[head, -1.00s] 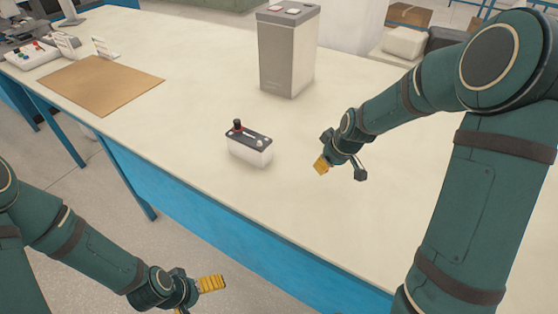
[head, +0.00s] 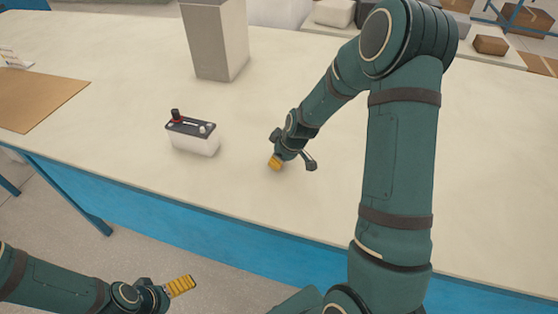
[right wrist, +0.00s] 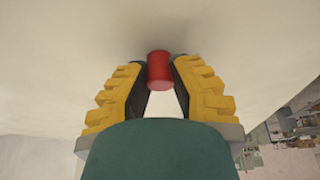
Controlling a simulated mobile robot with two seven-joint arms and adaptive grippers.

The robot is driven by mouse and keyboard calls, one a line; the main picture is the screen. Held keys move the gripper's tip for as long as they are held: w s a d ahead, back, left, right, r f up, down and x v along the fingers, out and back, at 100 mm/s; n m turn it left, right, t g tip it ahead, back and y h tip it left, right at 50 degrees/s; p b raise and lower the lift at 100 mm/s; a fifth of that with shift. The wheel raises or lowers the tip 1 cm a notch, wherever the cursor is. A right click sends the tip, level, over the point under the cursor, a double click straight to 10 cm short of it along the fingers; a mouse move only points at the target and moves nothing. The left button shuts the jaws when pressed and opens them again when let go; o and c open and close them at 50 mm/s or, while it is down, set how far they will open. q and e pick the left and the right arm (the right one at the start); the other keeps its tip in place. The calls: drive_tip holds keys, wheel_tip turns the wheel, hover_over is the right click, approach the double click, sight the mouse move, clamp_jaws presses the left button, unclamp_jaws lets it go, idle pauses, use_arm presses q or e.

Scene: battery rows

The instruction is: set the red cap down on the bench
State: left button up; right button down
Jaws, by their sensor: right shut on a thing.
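The red cap (right wrist: 159,70) is a small red cylinder between the fingertips of my right gripper (right wrist: 160,82), which is shut on it. In the head view my right gripper (head: 275,162) is low over the bench (head: 330,200), to the right of the battery; the cap is hidden there. I cannot tell whether the cap touches the bench. My left gripper (head: 180,286) is off the front edge of the bench, at the lower left; its opening is unclear.
A battery (head: 193,140) with a dark top and a dark red cap (head: 176,116) on one post stands left of my right gripper. A tall grey box (head: 214,45) stands behind it. A brown mat (head: 35,100) lies at left.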

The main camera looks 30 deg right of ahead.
drive_tip(key=shift+f, duration=0.15)
drive_tip(key=c, duration=0.9)
unclamp_jaws()
drive_tip(key=shift+c, duration=0.2)
drive_tip(key=shift+r, duration=0.55)
drive_tip(key=p+v, duration=0.2)
drive_tip(key=v, duration=0.9)
drive_tip(key=shift+p, duration=0.3)
drive_tip(key=shift+s, duration=0.25)
